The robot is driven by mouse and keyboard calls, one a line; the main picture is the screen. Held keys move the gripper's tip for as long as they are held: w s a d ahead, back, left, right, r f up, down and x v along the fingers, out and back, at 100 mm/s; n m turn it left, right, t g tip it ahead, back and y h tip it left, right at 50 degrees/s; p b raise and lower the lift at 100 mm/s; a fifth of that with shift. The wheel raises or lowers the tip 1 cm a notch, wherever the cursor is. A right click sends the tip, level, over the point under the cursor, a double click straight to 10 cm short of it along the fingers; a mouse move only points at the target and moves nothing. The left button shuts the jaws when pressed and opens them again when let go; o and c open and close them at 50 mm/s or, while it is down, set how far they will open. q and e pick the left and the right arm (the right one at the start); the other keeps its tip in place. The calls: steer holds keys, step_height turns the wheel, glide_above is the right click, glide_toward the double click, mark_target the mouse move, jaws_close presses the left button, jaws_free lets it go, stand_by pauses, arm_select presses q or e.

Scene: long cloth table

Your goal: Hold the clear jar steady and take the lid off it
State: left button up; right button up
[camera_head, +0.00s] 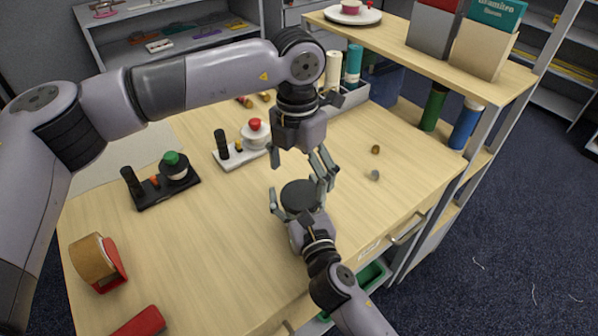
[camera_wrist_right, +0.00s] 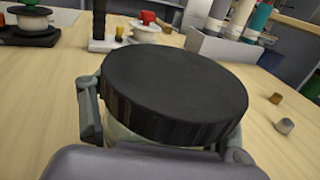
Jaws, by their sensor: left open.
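The clear jar (camera_wrist_right: 122,138) is mostly hidden under its wide black lid (camera_wrist_right: 175,88), with a pale strip of its side showing in the right wrist view. In the head view the lid (camera_head: 298,194) is on top of the jar, near the table's front edge. My right gripper (camera_head: 300,198) comes in from below, with its fingers on either side of the jar; they look closed against it. My left gripper (camera_head: 301,168) points down above the lid, its fingers apart and empty.
A black tray (camera_head: 160,196) and a white tray (camera_head: 232,160) with knobbed pieces stand on the left. Two small knobs (camera_head: 375,174) lie right of the jar. A raised shelf (camera_head: 430,62) runs behind.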

steer(key=shift+o, duration=1.2)
